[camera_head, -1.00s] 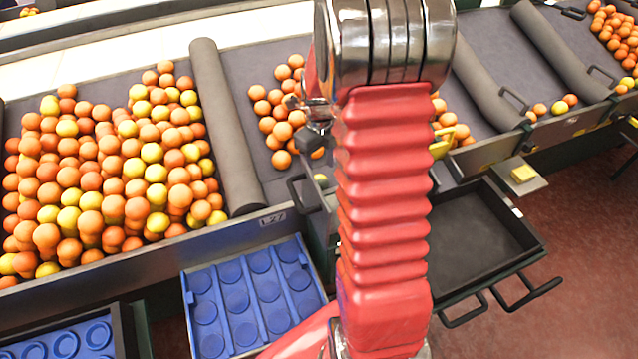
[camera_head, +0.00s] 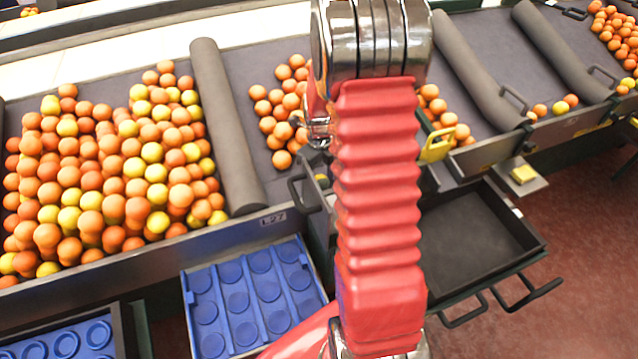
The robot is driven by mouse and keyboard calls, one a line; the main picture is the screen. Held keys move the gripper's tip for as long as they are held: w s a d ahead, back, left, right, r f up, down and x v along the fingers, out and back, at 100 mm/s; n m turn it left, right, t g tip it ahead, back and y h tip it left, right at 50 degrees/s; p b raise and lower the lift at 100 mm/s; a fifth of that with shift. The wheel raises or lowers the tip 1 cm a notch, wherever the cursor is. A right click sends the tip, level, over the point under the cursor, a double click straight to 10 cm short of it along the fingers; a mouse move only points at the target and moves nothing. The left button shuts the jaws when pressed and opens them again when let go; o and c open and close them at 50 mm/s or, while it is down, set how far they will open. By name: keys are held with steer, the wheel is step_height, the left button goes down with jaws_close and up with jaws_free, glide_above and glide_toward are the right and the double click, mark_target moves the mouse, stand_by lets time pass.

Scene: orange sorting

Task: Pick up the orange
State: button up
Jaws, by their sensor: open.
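Oranges lie loose in several groups, and I cannot tell which one the task means. A large heap of oranges mixed with yellow fruit (camera_head: 115,170) fills the left lane. A smaller group of oranges (camera_head: 268,108) lies in the middle lane, just left of my arm. More oranges (camera_head: 440,108) show right of my arm, partly hidden by it. My red ribbed arm stands upright across the centre. A chrome wrist part shows at its left edge, beside the middle group. My gripper's fingers are hidden behind the arm.
A grey padded divider (camera_head: 226,125) separates the left and middle lanes. A blue tray (camera_head: 222,312) with round recesses sits in front. An empty dark tray (camera_head: 475,240) with handles is at right. A yellow loop-shaped piece (camera_head: 437,146) stands right of my arm.

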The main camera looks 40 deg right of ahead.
steer(key=shift+c, duration=0.2)
stand_by(0.3)
steer(key=c, duration=1.1)
